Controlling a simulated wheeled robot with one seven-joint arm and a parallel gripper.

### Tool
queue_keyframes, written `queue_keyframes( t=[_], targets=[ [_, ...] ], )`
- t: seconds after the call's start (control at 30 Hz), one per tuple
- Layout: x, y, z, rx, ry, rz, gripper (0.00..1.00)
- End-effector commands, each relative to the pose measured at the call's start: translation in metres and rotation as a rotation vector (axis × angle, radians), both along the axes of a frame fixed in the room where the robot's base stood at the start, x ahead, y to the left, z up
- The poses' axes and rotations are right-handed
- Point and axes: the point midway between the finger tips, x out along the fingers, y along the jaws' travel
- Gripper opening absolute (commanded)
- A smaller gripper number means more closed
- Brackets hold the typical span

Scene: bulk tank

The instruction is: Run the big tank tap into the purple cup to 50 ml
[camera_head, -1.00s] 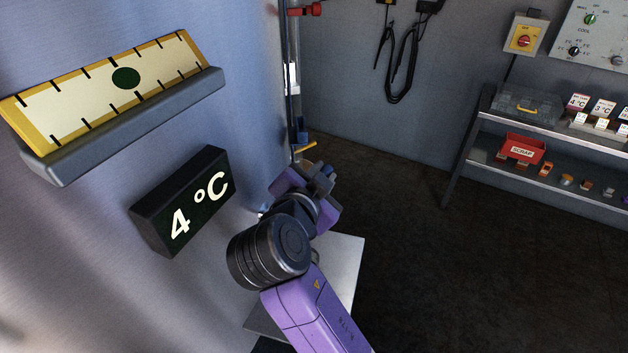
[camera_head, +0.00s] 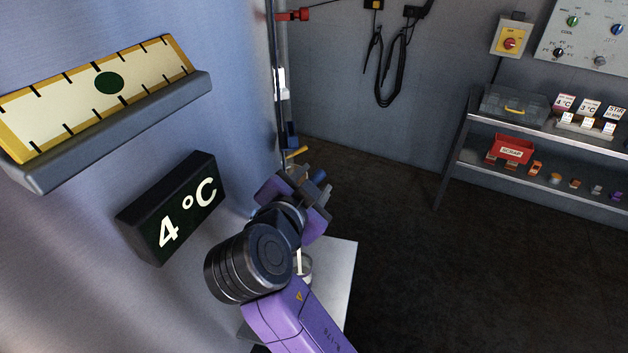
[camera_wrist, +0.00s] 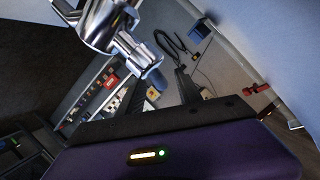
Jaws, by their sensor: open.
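The big tank (camera_head: 235,100) fills the left of the head view. Its chrome tap (camera_wrist: 100,22) shows close up in the wrist view, with a grey-tipped part (camera_wrist: 152,76) reaching toward the space between my fingers. My gripper (camera_head: 303,184) is open beside the tank wall; its dark fingers also show in the wrist view (camera_wrist: 162,88). I cannot tell whether they touch the tap. A small cup-like vessel (camera_head: 304,266) stands on a pale stand (camera_head: 340,275), partly hidden by my arm. I cannot tell whether it is the purple cup.
A yellow gauge (camera_head: 60,110) and a 4 °C display (camera_head: 180,212) project from the tank. A thin upright pipe (camera_head: 278,85) runs beside it. A shelf rack (camera_head: 462,150) with a red scrap bin (camera_head: 513,149) stands at right. The floor between is clear.

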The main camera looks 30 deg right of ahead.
Motion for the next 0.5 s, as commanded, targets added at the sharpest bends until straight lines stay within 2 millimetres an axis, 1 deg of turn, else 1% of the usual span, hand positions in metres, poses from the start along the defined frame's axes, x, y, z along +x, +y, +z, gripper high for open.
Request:
queue_keyframes(
  t=[0.1,0.3,0.5],
  targets=[
    [-0.012,0.016,0.006,0.001,-0.003,0.005,0.41],
    [-0.031,0.037,0.016,0.002,-0.002,0.003,0.41],
    [-0.040,0.047,0.020,0.001,0.000,0.002,0.41]
  ],
)
